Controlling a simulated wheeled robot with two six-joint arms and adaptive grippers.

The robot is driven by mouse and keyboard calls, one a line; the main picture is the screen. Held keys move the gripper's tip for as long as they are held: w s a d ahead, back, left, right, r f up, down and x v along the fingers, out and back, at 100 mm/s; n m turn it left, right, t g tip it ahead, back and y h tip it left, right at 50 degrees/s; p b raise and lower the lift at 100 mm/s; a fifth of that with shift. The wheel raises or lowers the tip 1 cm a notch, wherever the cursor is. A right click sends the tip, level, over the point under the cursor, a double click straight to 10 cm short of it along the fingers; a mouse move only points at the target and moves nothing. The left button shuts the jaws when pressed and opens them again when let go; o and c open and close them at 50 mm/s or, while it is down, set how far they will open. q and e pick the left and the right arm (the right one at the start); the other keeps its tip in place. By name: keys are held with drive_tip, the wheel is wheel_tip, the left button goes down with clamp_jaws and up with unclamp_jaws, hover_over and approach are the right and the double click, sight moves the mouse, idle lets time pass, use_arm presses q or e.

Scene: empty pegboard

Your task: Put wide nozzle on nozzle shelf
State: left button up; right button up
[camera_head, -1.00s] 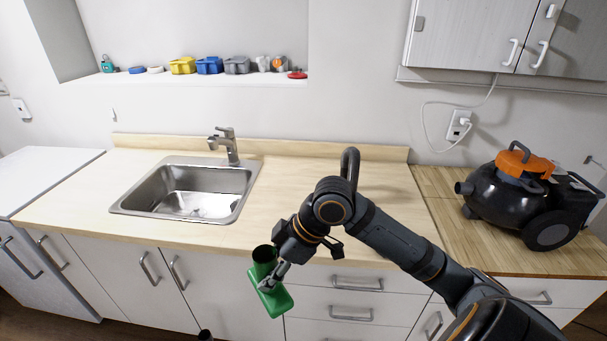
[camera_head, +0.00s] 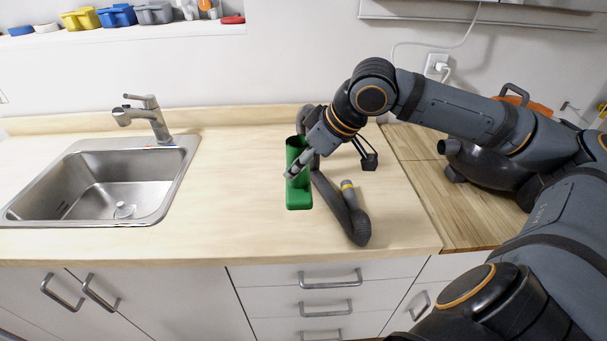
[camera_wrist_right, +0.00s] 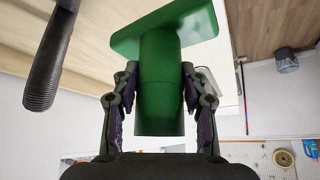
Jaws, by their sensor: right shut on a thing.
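The wide nozzle is green, with a round tube and a broad flat end; in the head view the nozzle (camera_head: 298,190) is over the middle of the counter, tube end up. My right gripper (camera_head: 300,168) is shut on its tube. In the right wrist view the nozzle (camera_wrist_right: 160,85) sits between the two fingers of the right gripper (camera_wrist_right: 160,92), with its flat end away from the palm. Whether it touches the counter is unclear. My left gripper is out of view. No shelf can be clearly made out as the nozzle shelf.
A grey vacuum hose (camera_head: 345,212) lies on the counter (camera_head: 230,200) just right of the nozzle. It also shows in the wrist view (camera_wrist_right: 45,75). The sink (camera_head: 120,185) is left. A black vacuum (camera_head: 480,170) stands right, partly behind my arm. A pegboard (camera_wrist_right: 255,155) shows in the wrist view.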

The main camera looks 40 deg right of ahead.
drive_tip(key=w+d+p, duration=0.1)
drive_tip(key=p, duration=0.3)
drive_tip(key=w+d+p, duration=0.1)
drive_tip(key=w+p, duration=0.1)
drive_tip(key=p, duration=0.2)
drive_tip(key=shift+w+f, duration=0.2)
drive_tip(key=shift+w, duration=0.05)
drive_tip(key=w+d+f+p, duration=0.1)
drive_tip(key=w+f, duration=0.1)
drive_tip(key=f, duration=0.2)
drive_tip(key=w+d+f+p, duration=0.1)
drive_tip(key=w+d+f, duration=0.1)
drive_tip(key=w+f, duration=0.1)
drive_tip(key=w+d+f+p, duration=0.1)
drive_tip(key=w+d+f, duration=0.1)
drive_tip(key=w+f, duration=0.1)
drive_tip(key=shift+d+f+p, duration=0.1)
drive_tip(key=shift+f+p, duration=0.3)
drive_tip(key=shift+f, duration=0.8)
drive_tip(key=shift+d, duration=0.1)
drive_tip(key=shift+f, duration=0.1)
drive_tip(key=o, duration=1.3)
drive_tip(key=shift+f, duration=0.1)
drive_tip(key=shift+c, duration=0.2)
